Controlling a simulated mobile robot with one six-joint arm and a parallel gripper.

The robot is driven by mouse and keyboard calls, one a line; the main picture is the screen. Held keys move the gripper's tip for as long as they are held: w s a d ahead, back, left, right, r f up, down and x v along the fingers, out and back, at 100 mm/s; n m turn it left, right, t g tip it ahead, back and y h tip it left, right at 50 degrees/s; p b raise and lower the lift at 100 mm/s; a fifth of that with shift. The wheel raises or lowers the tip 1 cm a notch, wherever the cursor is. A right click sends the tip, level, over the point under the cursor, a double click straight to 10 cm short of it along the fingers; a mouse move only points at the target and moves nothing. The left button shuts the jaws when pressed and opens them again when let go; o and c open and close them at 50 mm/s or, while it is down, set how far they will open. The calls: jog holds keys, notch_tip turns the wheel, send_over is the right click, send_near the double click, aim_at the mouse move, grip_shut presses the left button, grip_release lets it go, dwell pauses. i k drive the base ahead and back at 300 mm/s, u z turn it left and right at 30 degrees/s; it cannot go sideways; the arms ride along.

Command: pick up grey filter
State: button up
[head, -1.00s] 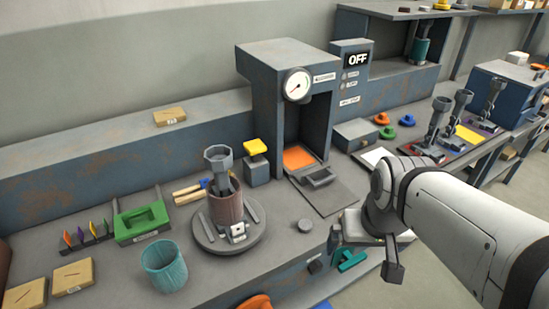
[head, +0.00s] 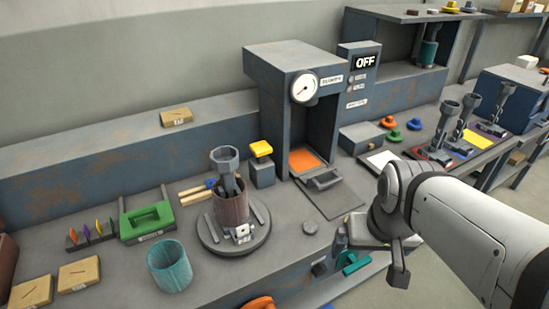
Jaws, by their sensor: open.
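A small grey round piece (head: 310,226), which may be the grey filter, lies on the bench near its front edge, right of the round turntable. It is too small to make out its details. My gripper (head: 370,256) is at the lower right of the head view, beyond the bench's front edge, to the right of the grey piece and apart from it. Its jaws are open and I see nothing between them. My wrist hides part of the gripper.
The turntable (head: 211,236) bears a brown cylinder (head: 231,208) with a grey tool in it. A teal cup (head: 170,267) stands at the front left. A press (head: 270,90) with a gauge stands behind. Orange, green and blue knobbed pieces sit farther right. Bare bench surrounds the grey piece.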

aim_at(310, 228)
jog(key=u, duration=0.1)
jog(key=k, duration=1)
jog(key=z, duration=0.75)
jog(key=i, duration=1.55)
jog(key=u, duration=0.65)
